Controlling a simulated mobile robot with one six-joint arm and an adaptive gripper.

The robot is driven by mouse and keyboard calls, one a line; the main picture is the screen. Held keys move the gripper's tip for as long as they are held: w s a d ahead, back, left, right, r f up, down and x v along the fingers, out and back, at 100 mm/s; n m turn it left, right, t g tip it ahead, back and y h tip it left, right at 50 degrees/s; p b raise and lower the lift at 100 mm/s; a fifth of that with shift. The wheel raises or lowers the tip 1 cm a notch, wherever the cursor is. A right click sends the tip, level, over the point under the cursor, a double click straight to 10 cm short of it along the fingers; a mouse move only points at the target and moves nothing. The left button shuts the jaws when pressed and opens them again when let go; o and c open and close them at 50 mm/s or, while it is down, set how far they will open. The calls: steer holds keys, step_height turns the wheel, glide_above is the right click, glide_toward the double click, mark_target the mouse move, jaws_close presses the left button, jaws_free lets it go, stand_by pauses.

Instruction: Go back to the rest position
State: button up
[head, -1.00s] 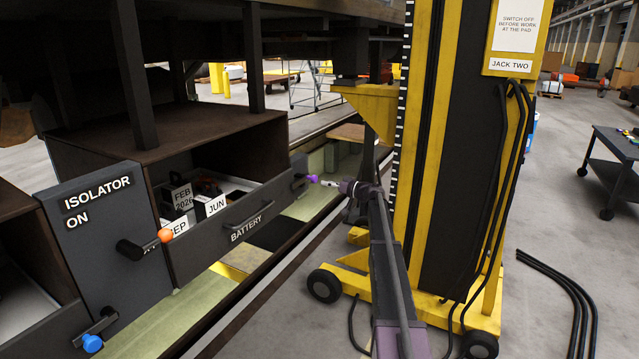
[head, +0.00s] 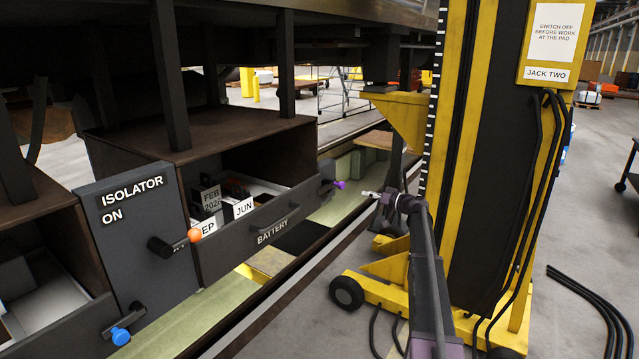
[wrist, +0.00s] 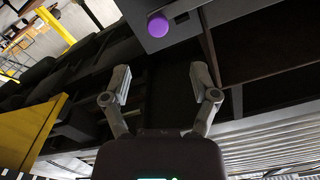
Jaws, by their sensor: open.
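My gripper (head: 371,194) is open and empty. The battery drawer is pulled out, with labelled blocks inside.
The yellow jack column (head: 455,130) stands close to the right of my arm, its wheeled base below. An isolator box (head: 130,220) reads ON, with orange-tipped and blue-tipped handles. Black cables (head: 590,300) lie on the floor at right.

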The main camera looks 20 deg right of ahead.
steer(key=s+a+f+g+h, duration=0.1)
steer(key=s+a+f+g, duration=0.25)
steer(key=s+a, duration=0.45)
steer(key=s+a+f+g+h, duration=0.1)
steer(key=s+a+f+g, duration=0.3)
steer(key=a, duration=0.7)
steer(key=s+a+f+g+h, duration=0.1)
steer(key=s+a+f+g, duration=0.1)
steer(key=s+a+f, duration=0.6)
steer(key=s+a+f+m+g+h, duration=0.1)
steer(key=s+a+h, duration=0.1)
steer(key=s, duration=0.6)
steer(key=s+a+f+m+g+h, duration=0.1)
steer(key=s+a+g+h, duration=0.1)
steer(key=s, duration=0.6)
steer(key=s+a+f+m+g+h, duration=0.1)
steer(key=s+a+h, duration=0.3)
steer(key=s, duration=0.4)
steer(key=shift+s+a+g, duration=0.2)
steer(key=shift+a+g, duration=0.1)
steer(key=shift+g, duration=0.05)
